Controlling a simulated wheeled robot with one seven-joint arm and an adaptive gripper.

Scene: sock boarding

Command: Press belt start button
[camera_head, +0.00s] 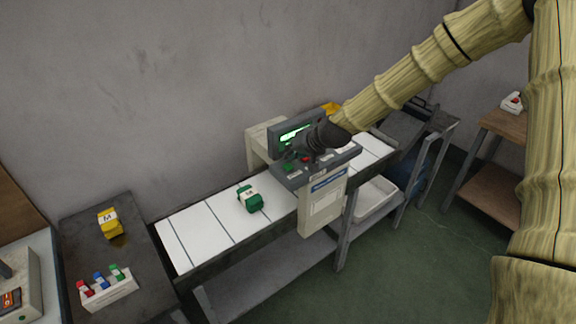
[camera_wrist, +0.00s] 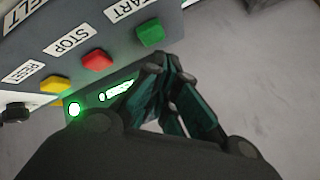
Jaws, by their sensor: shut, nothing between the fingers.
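In the wrist view the green START button (camera_wrist: 150,33) is at the top, right of the red STOP button (camera_wrist: 96,60) and the yellow RESET button (camera_wrist: 54,83). My gripper (camera_wrist: 158,62) is shut and empty, its fingertips just below the green button in the picture; I cannot tell whether they touch it. In the head view my gripper (camera_head: 312,150) is over the panel and partly hides it. A green button (camera_head: 288,168) shows at the panel's left.
The white belt (camera_head: 205,232) carries a green bundle (camera_head: 250,198) with a label. A dark table (camera_head: 75,225) at left holds a yellow bundle (camera_head: 109,222) and a white rack (camera_head: 110,291) of coloured items. A white bin (camera_head: 376,197) sits under the belt. A wooden stand (camera_head: 490,188) is at right.

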